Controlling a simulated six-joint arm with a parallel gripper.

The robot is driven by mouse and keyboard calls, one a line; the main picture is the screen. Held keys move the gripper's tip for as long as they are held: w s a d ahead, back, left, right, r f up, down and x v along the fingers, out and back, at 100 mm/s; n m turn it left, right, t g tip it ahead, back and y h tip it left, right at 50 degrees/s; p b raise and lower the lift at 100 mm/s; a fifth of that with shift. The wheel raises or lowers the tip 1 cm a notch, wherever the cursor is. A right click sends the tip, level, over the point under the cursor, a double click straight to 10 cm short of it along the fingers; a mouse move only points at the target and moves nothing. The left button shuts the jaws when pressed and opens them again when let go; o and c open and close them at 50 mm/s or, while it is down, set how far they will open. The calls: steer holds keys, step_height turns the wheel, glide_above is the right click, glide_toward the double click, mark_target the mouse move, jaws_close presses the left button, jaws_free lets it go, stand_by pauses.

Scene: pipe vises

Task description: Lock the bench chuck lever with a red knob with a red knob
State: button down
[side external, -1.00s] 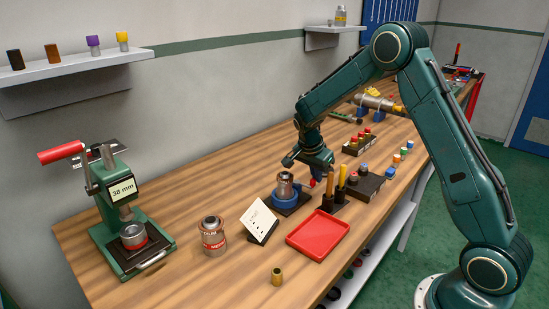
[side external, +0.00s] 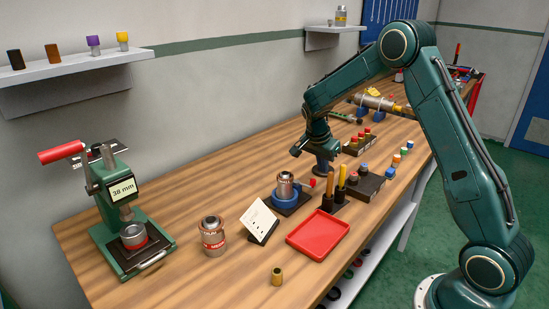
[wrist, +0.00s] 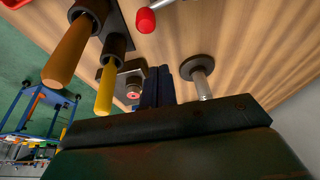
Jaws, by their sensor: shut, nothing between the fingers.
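The bench chuck (side external: 287,198) has a blue round base on a dark plate, with a bare metal cylinder (side external: 285,184) standing in it. Its lever's red knob (side external: 311,183) sticks out on the right side of the chuck. In the wrist view the red knob (wrist: 145,20) is at the top centre, with a short piece of the metal lever beside it. My gripper (side external: 322,170) is just behind and right of the knob, pointing down and apart from it. In the wrist view its dark blue fingers (wrist: 157,88) are together and empty. The chuck body is outside the wrist view.
Orange and yellow handled tools (side external: 341,187) stand in dark holders close in front of my gripper. Blocks with coloured caps (side external: 365,185) stand to the right.

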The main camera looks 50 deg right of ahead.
steer(key=v, duration=0.8)
steer(key=shift+s, duration=0.15)
steer(key=s+a+r+n+t+y, duration=0.2)
steer(key=s+a+r+n+t, duration=0.1)
steer(key=s+a+r+n, duration=0.8)
steer(key=s+a+n+t+y, duration=0.1)
steer(key=s+a+n, duration=0.2)
steer(key=s, duration=0.5)
steer(key=s+a+n+t, duration=0.1)
steer(key=s+a+n, duration=0.3)
steer(key=s, duration=0.4)
steer(key=shift+s+a+t+y, duration=0.25)
steer(key=shift+a+t+y, duration=0.1)
steer(key=shift+t+y, duration=0.05)
